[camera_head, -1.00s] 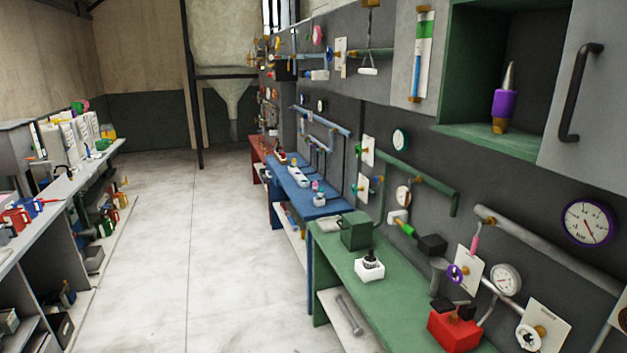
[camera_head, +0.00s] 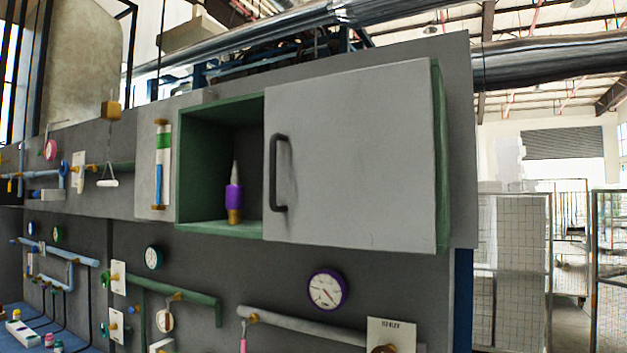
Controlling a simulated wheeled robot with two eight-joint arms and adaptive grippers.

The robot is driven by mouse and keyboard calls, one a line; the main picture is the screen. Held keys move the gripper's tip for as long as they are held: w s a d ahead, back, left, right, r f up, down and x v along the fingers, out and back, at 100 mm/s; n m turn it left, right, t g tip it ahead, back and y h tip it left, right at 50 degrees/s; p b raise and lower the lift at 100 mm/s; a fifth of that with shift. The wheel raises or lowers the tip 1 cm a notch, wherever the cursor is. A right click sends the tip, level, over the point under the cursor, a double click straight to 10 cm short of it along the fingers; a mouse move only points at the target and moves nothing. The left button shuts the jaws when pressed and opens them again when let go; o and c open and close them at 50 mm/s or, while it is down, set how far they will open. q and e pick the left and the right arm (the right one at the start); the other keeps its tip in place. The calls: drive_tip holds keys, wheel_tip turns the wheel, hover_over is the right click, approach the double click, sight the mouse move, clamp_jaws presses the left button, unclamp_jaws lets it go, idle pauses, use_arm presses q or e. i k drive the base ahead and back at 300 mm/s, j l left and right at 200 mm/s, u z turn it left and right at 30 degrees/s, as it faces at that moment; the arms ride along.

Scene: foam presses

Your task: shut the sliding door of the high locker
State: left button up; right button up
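The high locker (camera_head: 441,160) is a green box on the grey wall panel in the middle of the head view. Its grey sliding door (camera_head: 355,160) covers the right part. A dark vertical bar handle (camera_head: 277,173) sits near the door's left edge. The left part of the locker is open and shows the green inside. A purple bottle with a pale pointed tip (camera_head: 234,197) stands in that open part, left of the door edge. Neither of my grippers shows in the view.
Below the locker are a purple-rimmed gauge (camera_head: 327,290), a grey pipe (camera_head: 310,328) and a green pipe (camera_head: 190,296). A level tube (camera_head: 159,165) is on the panel to the left. Wire mesh cages (camera_head: 510,265) stand at the right beyond the panel's end.

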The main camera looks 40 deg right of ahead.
sight(349, 157)
drive_tip(key=z, duration=1.55)
